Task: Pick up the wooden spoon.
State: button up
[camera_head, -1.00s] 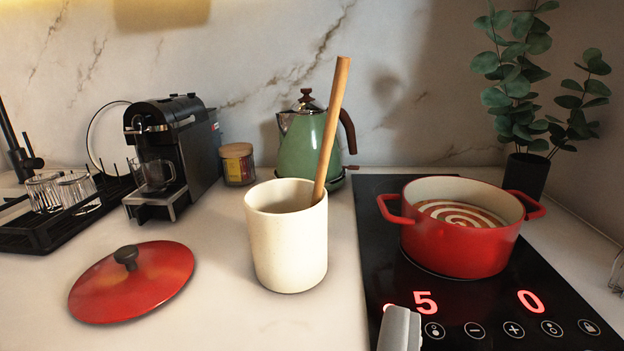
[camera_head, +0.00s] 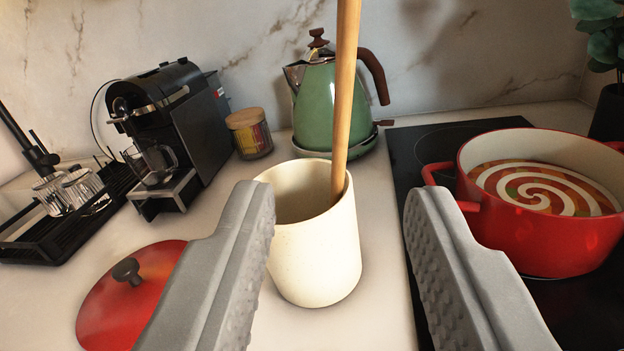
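The wooden spoon (camera_head: 345,95) stands in a cream crock (camera_head: 315,255), its round handle rising above the rim and out of the top of the picture. It leans against the crock's right inner wall, and its lower end is hidden inside. My gripper (camera_head: 335,215) is open and empty, its two grey ridged fingers wide apart. In the picture the crock and the handle lie between the fingers. The fingers appear nearer to the camera than the crock, and I see no contact with the handle.
A red pot (camera_head: 540,195) of soup stands on the black hob (camera_head: 407,160) at right. A red lid (camera_head: 110,300) lies at lower left, partly behind the left finger. A green kettle (camera_head: 325,105), a jar (camera_head: 250,133), a coffee machine (camera_head: 185,125) and a rack (camera_head: 60,225) stand behind.

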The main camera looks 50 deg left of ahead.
aim_at(344, 99)
jog(key=x, duration=1.1)
jog(key=shift+w+a, duration=0.2)
jog(key=shift+w, duration=0.15)
jog(key=shift+d+x, duration=0.2)
jog(key=shift+x, duration=2.4)
jog(key=shift+w+f, duration=0.15)
jog(key=shift+f, duration=0.05)
grip_shut()
